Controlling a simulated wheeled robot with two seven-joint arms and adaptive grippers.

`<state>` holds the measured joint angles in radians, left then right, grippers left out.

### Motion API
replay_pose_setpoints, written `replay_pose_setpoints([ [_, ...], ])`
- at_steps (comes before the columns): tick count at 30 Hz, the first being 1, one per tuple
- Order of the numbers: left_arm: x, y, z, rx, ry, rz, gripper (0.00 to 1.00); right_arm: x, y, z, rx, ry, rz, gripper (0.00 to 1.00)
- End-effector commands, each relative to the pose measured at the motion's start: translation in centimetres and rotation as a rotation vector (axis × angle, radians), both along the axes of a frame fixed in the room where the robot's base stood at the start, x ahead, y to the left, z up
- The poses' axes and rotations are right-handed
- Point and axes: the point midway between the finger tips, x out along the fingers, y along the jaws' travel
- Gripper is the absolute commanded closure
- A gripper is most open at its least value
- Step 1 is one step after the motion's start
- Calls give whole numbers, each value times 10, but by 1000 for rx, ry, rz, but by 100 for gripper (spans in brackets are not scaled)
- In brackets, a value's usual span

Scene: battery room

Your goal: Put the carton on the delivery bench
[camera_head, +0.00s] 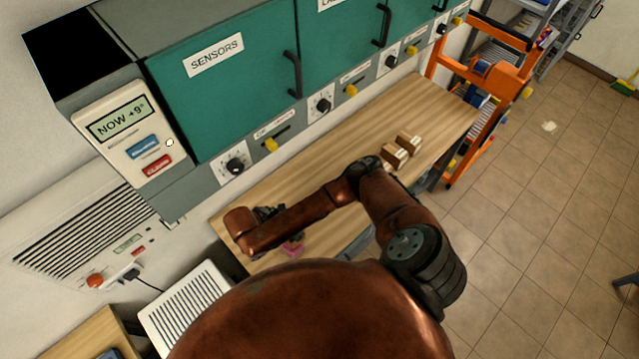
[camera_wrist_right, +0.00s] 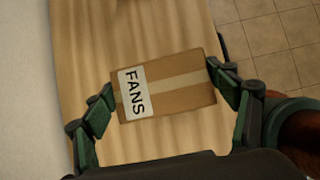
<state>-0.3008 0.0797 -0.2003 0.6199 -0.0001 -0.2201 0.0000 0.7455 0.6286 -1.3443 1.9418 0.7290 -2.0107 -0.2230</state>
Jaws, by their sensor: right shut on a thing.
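A brown carton (camera_wrist_right: 178,94) with a tan tape strip and a white FANS label is in the right wrist view. My right gripper (camera_wrist_right: 159,80) is shut on it, one finger at each end. A wooden surface lies below it; the gap between them is hard to judge. In the head view my right arm reaches left across a long wooden bench (camera_head: 330,140); the held carton cannot be made out there. I cannot tell whether this bench is the delivery bench. My left gripper is not in view.
Two small cartons (camera_head: 395,155) (camera_head: 408,143) stand on the bench's right part. Green cabinets (camera_head: 225,80) with knobs hang above it. An orange trolley (camera_head: 490,75) stands at its far end. A second wooden top (camera_head: 85,342) shows at lower left.

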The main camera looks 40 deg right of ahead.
Motion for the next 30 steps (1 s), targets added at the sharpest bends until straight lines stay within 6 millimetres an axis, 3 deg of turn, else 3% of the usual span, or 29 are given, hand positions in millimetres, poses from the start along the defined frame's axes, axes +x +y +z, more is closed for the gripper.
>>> replay_pose_setpoints([
  [13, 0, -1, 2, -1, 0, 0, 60, 43, -47, -33, 1, 7, -14, 56],
  [17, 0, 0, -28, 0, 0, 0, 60, 63, -64, -50, 0, -1, -10, 56],
  [24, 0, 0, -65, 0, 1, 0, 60, 80, -80, -77, -2, 0, -6, 56],
  [27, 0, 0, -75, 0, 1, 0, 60, 86, -86, -85, -2, 0, -6, 56],
  [30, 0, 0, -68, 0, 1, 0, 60, 91, -91, -88, -3, 1, -6, 56],
])
